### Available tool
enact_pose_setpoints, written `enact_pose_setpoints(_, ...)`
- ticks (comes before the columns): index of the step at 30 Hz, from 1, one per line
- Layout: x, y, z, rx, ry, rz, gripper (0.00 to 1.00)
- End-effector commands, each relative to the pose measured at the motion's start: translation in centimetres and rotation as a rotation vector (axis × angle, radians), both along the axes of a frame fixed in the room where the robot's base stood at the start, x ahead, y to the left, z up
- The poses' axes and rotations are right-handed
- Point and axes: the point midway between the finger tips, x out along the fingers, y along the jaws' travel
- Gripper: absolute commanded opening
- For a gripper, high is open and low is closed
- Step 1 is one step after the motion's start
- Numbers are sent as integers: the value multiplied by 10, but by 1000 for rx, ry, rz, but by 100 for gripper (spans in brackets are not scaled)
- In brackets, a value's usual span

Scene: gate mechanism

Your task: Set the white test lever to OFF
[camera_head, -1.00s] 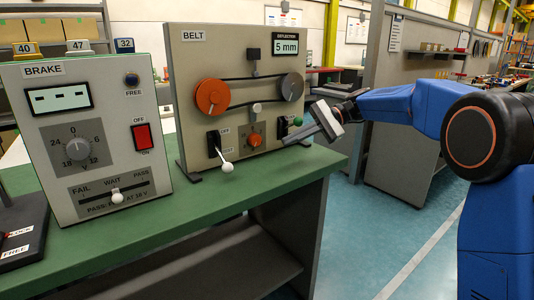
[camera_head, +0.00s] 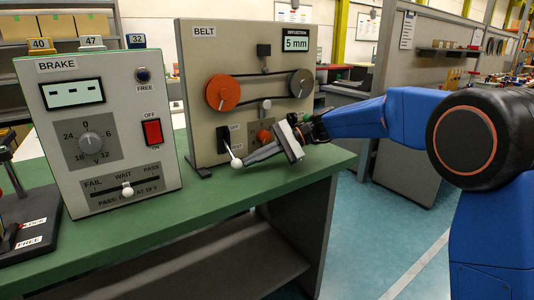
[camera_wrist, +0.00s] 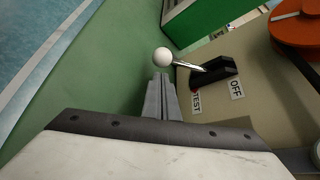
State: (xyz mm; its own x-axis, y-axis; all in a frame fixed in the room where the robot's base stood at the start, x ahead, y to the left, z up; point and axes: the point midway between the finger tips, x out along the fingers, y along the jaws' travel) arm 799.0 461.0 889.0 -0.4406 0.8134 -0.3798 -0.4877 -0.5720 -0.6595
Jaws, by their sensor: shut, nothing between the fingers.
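The white test lever (camera_head: 235,161) is a thin rod with a white ball end, on a black mount low on the left of the BELT panel (camera_head: 205,62). In the head view it slants down, with the ball at the lower end. In the wrist view the ball (camera_wrist: 162,57) sits just beyond my fingertips, and the rod runs right to the black mount beside the TEST and OFF labels (camera_wrist: 236,89). The lever lies toward the TEST side. My gripper (camera_head: 247,161) is shut and empty, its tips close to the ball; I cannot tell if they touch.
The BRAKE box (camera_head: 110,130) stands to the left, with its own slider and red switch. The orange pulley (camera_head: 222,92) and an orange knob (camera_head: 264,137) are on the BELT panel near my gripper. The green bench top (camera_head: 140,228) is clear in front.

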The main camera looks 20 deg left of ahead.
Motion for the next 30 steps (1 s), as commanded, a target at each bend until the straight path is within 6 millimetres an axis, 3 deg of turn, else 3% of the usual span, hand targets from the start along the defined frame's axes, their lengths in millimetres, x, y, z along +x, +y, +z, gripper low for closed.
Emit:
enact_pose_setpoints(9, -11, 21, -10, 0, 1, 0, 0)
enact_pose_setpoints(30, -16, 19, -4, -57, 47, 0, 0)
